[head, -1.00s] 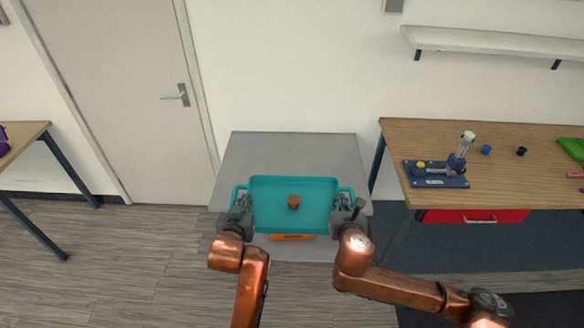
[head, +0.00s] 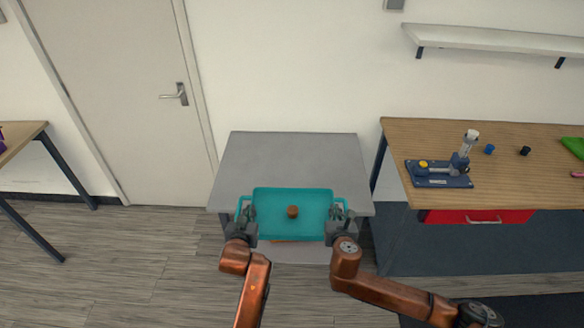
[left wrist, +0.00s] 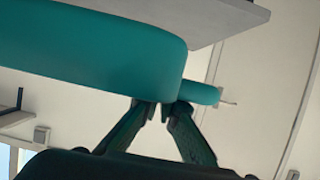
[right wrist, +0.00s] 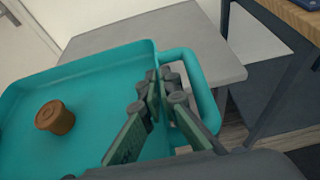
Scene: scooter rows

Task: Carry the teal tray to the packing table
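The teal tray (head: 262,232) is held level between my two grippers in the head view, overlapping the front edge of a grey table (head: 290,160). A small brown round piece (head: 292,212) stands in its middle. My left gripper (head: 249,214) is shut on the tray's left end; its fingertips (left wrist: 165,106) meet at the teal edge in the left wrist view. My right gripper (head: 337,214) is shut on the right end by the handle, seen closer in the right wrist view (right wrist: 162,88). I cannot tell which table is the packing table.
A wooden table (head: 400,140) at the right carries a blue device (head: 440,175) and small items, with a red drawer (head: 480,216) below. Another wooden table (head: 22,135) stands at the left edge. A door (head: 120,100) and wall shelf (head: 490,40) are behind. Floor at left is clear.

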